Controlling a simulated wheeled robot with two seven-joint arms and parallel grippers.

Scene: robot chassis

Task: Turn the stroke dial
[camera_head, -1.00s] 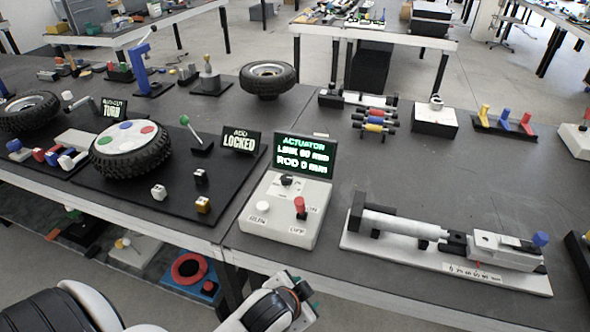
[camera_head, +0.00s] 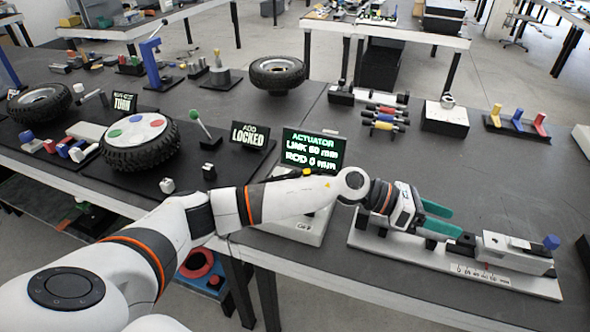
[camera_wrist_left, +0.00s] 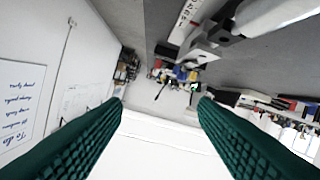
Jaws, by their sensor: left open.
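The stroke dial was the black knob on the white actuator control box (camera_head: 297,231); my left arm now crosses in front of that box and hides most of its top, dial included. The box's display (camera_head: 312,150) stands behind it, reading "ACTUATOR", link 60 mm and rod 0 mm as far as I can read. My left gripper (camera_head: 446,219) has green fingers, spread and empty, over the linear actuator (camera_head: 510,250), well right of the box. In the left wrist view its fingers (camera_wrist_left: 160,108) are apart with nothing between them. My right gripper is not in view.
A black "LOCKED" sign (camera_head: 248,135) and a wheel with coloured pads (camera_head: 140,138) stand left of the box. A rack of coloured rollers (camera_head: 382,122) lies behind the actuator. The dark table (camera_head: 450,172) is clear between them.

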